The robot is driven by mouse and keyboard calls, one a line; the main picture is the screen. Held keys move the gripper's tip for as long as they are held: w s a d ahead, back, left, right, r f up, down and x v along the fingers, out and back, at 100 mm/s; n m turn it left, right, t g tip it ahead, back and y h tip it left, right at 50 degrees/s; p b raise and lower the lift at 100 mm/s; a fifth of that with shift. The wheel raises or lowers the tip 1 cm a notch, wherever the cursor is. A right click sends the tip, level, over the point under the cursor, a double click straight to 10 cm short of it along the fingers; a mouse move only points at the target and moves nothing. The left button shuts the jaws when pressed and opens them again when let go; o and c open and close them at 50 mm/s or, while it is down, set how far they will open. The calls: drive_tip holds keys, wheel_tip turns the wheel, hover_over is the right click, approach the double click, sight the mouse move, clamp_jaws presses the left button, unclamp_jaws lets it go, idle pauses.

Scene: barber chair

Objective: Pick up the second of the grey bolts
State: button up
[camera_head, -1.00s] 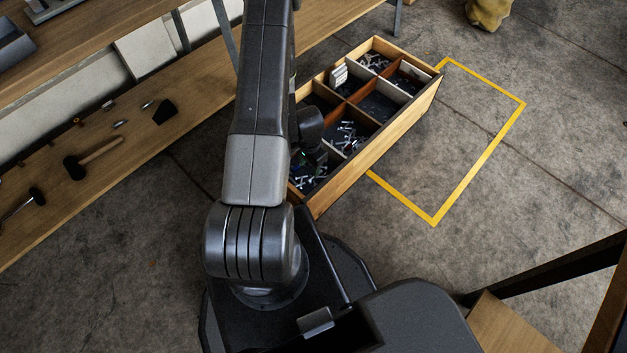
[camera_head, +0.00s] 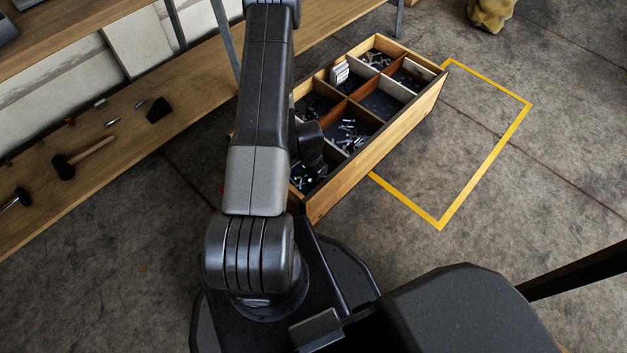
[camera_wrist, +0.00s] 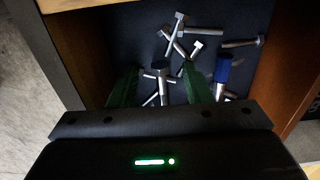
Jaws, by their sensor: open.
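Several grey bolts lie loose in the dark-lined compartment in the wrist view, some crossing each other; one grey bolt (camera_wrist: 176,28) lies near the top and another (camera_wrist: 236,43) at the right. A bolt with a dark head (camera_wrist: 161,65) shows between my fingers. A bolt with a blue head (camera_wrist: 222,70) lies just right of the right finger. My gripper (camera_wrist: 160,88) is open, its green fingers pointing down into the compartment. In the head view the gripper is over the near compartment of the wooden box (camera_head: 375,155), its fingertips hidden. I cannot tell which bolt is the second.
Wooden walls of the box close in the compartment, with a divider (camera_wrist: 296,60) at the right. Other compartments hold more small parts. A low wooden shelf (camera_head: 60,205) with a mallet (camera_head: 80,158) stands at the left. Yellow tape (camera_head: 485,165) marks clear floor at the right.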

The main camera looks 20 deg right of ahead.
drive_tip(key=shift+c, duration=0.3)
clamp_jaws()
